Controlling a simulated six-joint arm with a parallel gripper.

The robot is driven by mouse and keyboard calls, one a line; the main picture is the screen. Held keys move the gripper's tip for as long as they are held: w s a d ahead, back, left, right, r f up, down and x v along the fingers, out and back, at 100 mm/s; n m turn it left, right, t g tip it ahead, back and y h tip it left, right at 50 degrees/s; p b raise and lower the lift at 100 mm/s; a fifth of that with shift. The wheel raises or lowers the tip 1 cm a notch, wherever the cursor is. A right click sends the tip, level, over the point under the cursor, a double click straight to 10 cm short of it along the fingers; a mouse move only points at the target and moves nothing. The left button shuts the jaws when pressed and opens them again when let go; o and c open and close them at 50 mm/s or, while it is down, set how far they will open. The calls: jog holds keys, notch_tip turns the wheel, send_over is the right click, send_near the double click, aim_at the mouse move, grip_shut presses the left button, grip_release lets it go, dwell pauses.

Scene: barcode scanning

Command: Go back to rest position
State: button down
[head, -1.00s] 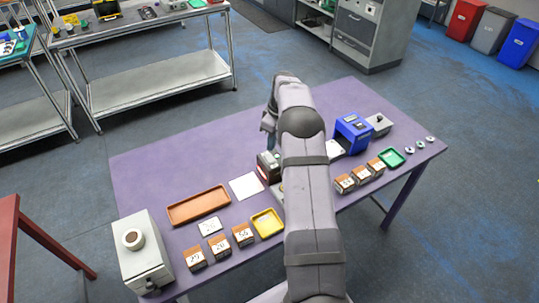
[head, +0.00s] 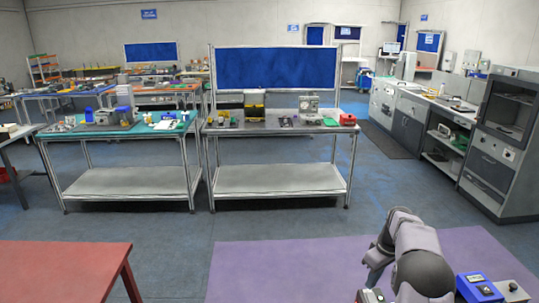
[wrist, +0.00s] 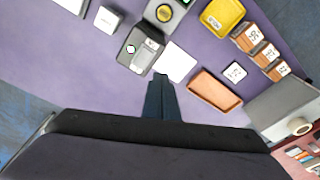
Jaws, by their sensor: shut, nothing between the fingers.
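In the wrist view my gripper (wrist: 161,78) is shut and empty, its dark fingers together over the purple table (wrist: 60,55). The fingertips appear close to a white square pad (wrist: 178,62), but I cannot tell the height between them. In the head view my arm rises at the lower right over the purple table (head: 290,265). The fingertips are hard to make out there.
The wrist view shows a grey-black device (wrist: 137,48), a yellow tray (wrist: 222,17), an orange tray (wrist: 215,90), a white card (wrist: 235,72), brown boxes (wrist: 250,37) and a white box (wrist: 285,105). The head view shows a blue device (head: 480,287) and a red table (head: 70,265).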

jog(key=s+a+r+m+g, duration=0.1)
jog(key=s+a+r+m, duration=0.3)
jog(key=s+a, duration=1.25)
jog(key=s, duration=0.5)
jog(key=s+a+f+m+b, duration=0.1)
jog(key=s+a, duration=0.2)
jog(key=s, duration=0.6)
jog(key=shift+s+a+f+h, duration=0.25)
jog(key=shift+a+f+h, duration=0.05)
jog(key=shift+a+h, duration=0.1)
